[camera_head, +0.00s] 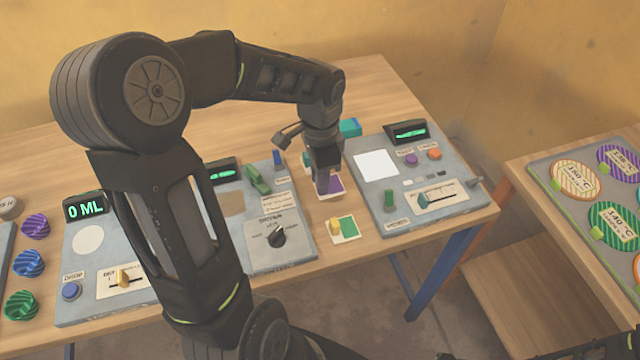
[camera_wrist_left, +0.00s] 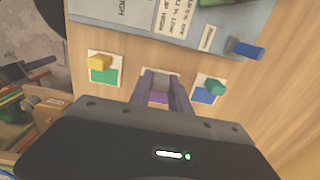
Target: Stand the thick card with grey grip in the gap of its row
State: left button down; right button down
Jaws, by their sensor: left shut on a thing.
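My left gripper (camera_head: 326,185) is above the wooden table, between the two grey-blue panels. In the left wrist view its fingers (camera_wrist_left: 161,92) are shut on a grey grip (camera_wrist_left: 160,82). A purple card with a pale border (camera_wrist_left: 158,99) lies below this grip; it also shows in the head view (camera_head: 336,186). I cannot tell whether it lies flat on the table or just above it. On one side is a green card with a yellow grip (camera_head: 348,230); on the other is a blue card with a teal grip (camera_wrist_left: 206,95). No gap in a row of standing cards is clearly visible. My right gripper is not in view.
A panel with a knob (camera_head: 252,228) stands left of the cards, and a panel with a white square and slider (camera_head: 400,210) stands right. A board with round striped plates (camera_head: 545,165) is on another table. My left arm hides part of the left panels.

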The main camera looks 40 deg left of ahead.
pick_arm(q)
notch_tip(320, 180, down, 3)
jog(key=shift+r, duration=0.15)
jog(key=shift+f, duration=0.2)
jog(key=c, duration=1.2)
grip_release()
jog(key=shift+r, duration=0.1)
jog(key=shift+r, duration=0.1)
